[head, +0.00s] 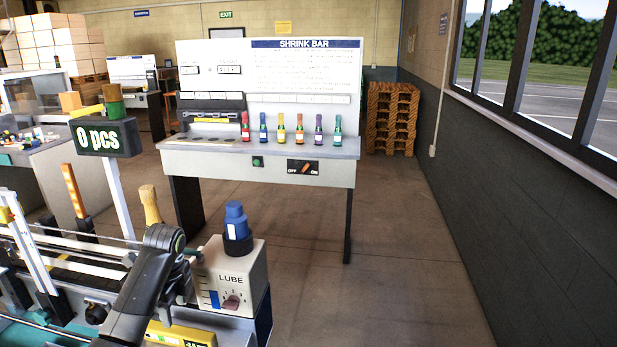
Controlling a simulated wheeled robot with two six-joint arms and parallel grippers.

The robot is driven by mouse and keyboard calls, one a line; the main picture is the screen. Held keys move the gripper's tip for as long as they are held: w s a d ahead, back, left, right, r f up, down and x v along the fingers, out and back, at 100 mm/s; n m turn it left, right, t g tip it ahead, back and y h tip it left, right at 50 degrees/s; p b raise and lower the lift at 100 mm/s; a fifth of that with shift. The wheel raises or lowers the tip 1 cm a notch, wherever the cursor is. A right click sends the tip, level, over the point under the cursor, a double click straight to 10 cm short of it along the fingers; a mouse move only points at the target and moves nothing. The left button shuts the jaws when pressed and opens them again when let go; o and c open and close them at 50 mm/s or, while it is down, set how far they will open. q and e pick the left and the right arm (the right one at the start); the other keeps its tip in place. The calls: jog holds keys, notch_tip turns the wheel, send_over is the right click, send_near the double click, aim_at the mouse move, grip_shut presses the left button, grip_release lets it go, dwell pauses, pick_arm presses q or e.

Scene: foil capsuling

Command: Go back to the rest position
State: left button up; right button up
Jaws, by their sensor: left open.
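My left arm, dark grey, rises from the bottom edge at the lower left in the head view. Its left gripper (187,268) is beside the LUBE box, partly hidden behind my own arm link. It is open, and I see nothing held in it. A gold-topped, bottle-like shape (150,204) stands just behind the arm. Whether the gripper touches anything there cannot be told. My right gripper is not in view.
The LUBE box (247,262) with a blue bottle (236,220) stands right of the arm. A machine with a "0 pcs" sign (105,137) fills the left. The SHRINK BAR bench (215,164) holds several small coloured bottles. The floor (390,270) at right is clear.

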pick_arm(q)
jog(key=s+d+f+n+t, duration=0.15)
jog(key=s+f+n, duration=0.25)
jog(key=s+f, duration=0.45)
jog(key=s+d+f+n, duration=0.2)
jog(key=s+f+n, duration=0.3)
jog(key=s, duration=0.6)
jog(key=s+d+r+n+t, duration=0.25)
jog(key=s+n, duration=0.75)
jog(key=s, duration=0.8)
notch_tip(320, 180, down, 28)
jog(key=a+g+b, duration=0.2)
jog(key=b, duration=0.1)
jog(key=s+d+f+g+b, duration=0.1)
jog(key=s+f, duration=1.4)
jog(key=f, duration=0.1)
jog(key=shift+d+f+b, duration=0.25)
jog(key=shift+d+b, duration=0.15)
